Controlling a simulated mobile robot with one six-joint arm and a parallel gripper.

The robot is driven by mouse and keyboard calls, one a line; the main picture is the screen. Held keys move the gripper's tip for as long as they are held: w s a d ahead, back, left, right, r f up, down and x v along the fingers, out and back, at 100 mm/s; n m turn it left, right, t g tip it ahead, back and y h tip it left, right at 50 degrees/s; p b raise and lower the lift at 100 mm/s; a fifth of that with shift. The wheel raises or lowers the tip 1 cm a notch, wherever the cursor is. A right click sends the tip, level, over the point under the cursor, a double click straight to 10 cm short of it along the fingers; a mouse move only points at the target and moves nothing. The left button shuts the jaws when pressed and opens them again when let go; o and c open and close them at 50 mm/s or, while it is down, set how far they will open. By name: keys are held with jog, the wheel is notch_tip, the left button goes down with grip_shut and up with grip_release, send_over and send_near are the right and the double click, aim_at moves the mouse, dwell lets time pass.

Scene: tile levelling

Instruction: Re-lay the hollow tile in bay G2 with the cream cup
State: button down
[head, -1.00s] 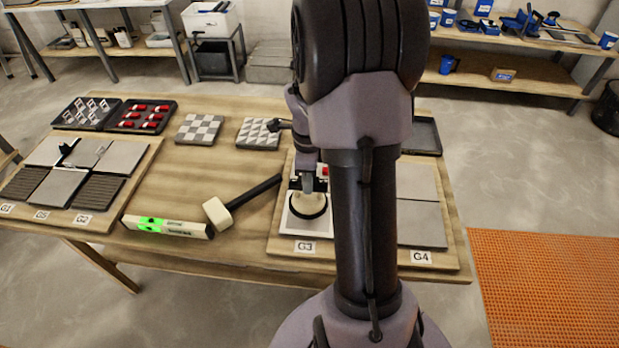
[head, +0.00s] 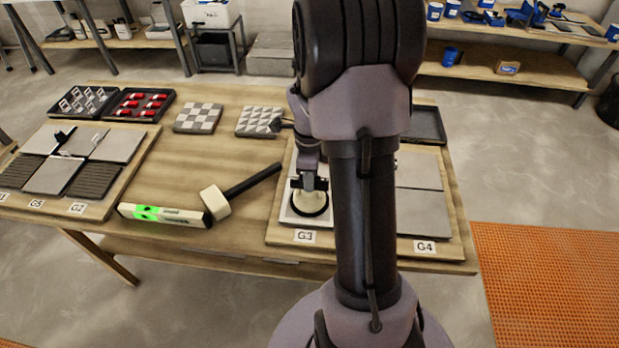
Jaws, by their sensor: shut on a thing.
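My gripper (head: 309,184) is shut on the cream cup (head: 309,200), a pale suction cup with a black rim. The cup is over the light tile (head: 291,216) at bay G3; I cannot tell whether its rim touches that tile. The label G2 (head: 77,208) is on the left board, in front of a dark ribbed tile (head: 94,181). My gripper and the cup are far to the right of that bay. My arm hides part of the right board.
A green-lit level (head: 165,215) and a white-headed mallet (head: 216,202) lie between the boards. Behind are a tray of clips (head: 84,103), a tray of red pieces (head: 140,106) and two patterned tiles (head: 198,118) (head: 259,121). Bare tabletop shows mid-left.

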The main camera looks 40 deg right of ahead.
jog(key=c, duration=1.2)
grip_release()
